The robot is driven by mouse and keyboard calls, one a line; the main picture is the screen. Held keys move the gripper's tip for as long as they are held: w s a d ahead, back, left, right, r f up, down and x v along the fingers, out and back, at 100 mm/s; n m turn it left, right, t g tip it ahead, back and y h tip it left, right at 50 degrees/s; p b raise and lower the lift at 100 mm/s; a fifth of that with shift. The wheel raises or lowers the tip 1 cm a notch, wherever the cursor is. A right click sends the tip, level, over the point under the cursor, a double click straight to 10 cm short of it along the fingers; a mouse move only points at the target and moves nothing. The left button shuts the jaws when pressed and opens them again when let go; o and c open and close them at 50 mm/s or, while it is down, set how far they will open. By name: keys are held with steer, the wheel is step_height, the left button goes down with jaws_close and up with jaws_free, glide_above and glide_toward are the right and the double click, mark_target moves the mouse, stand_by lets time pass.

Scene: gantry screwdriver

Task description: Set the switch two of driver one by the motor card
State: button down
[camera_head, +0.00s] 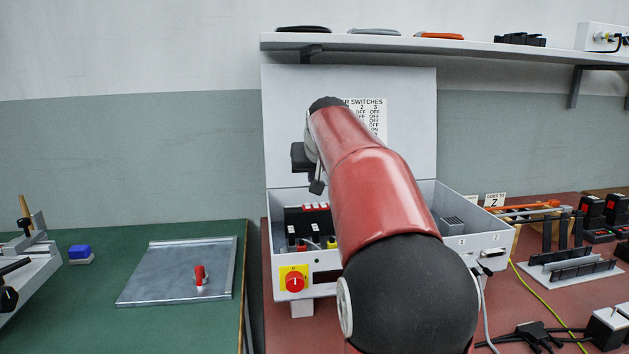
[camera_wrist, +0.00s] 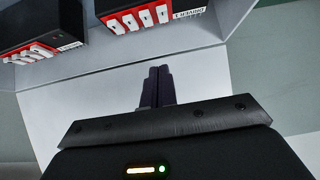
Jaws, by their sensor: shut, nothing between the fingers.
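My gripper (camera_head: 317,186) hangs in front of the open lid, above the control box. In the wrist view its dark fingers (camera_wrist: 157,85) are together and empty, apart from the switches. Two black driver units sit at the top of that view. The right unit (camera_wrist: 112,15) has a red switch block (camera_wrist: 150,17) with several white levers and an upside-down label that seems to read driver 1. The left unit (camera_wrist: 25,24) has a similar block (camera_wrist: 38,50); its label is too small to read. The motor card (camera_head: 374,112) is on the lid, partly hidden by my arm.
The box's white walls (camera_head: 480,243) surround the drivers, and a red knob on a yellow plate (camera_head: 294,281) is on its front. A shelf (camera_head: 450,46) runs above the lid. A metal plate (camera_head: 175,272) lies on the green bench at left. Tools and cables crowd the right.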

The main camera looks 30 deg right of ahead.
steer(key=r+v, duration=0.1)
steer(key=v, duration=0.8)
steer(key=shift+w, duration=0.25)
steer(key=shift+s, duration=0.1)
